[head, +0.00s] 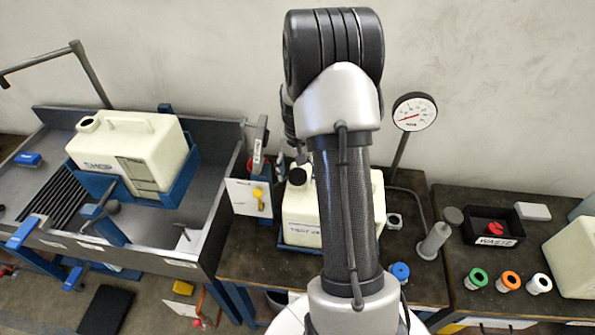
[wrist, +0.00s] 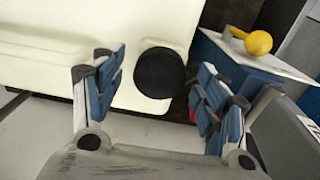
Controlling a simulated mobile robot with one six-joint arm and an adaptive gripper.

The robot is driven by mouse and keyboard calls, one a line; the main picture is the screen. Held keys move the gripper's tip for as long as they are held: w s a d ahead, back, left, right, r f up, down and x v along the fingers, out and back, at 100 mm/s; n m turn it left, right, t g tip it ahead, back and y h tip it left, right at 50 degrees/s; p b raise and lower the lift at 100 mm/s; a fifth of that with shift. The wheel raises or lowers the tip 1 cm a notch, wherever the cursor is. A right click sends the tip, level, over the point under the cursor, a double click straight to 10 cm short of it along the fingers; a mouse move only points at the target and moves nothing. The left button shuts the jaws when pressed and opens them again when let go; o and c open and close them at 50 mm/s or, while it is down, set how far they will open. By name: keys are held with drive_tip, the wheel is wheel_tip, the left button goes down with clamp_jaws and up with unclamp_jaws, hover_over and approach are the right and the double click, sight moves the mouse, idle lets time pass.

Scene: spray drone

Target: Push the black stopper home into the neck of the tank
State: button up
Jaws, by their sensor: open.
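The middle cream tank (head: 301,215) stands on the dark bench in the head view, partly hidden by my arm. It also fills the upper left of the wrist view (wrist: 60,45). The black stopper (wrist: 160,73) shows as a round dark disc at the tank's edge; a dark round top shows on the tank in the head view (head: 297,177). The neck below it is hidden, so I cannot tell how deep it sits. My gripper (wrist: 158,92) is open, one blue-padded finger on each side of the stopper in the picture, with visible gaps. Contact is not visible.
A yellow-knobbed fixture (head: 258,196) stands close left of the tank; its knob is at upper right in the wrist view (wrist: 258,43). A pressure gauge (head: 414,112) rises behind right. A grey cylinder (head: 435,240), blue cap (head: 399,271) and waste tray (head: 495,241) lie right.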

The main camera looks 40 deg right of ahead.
sight(298, 174)
wheel_tip(298, 174, up, 12)
idle(0.5)
drive_tip(key=shift+s, duration=0.1)
idle(0.6)
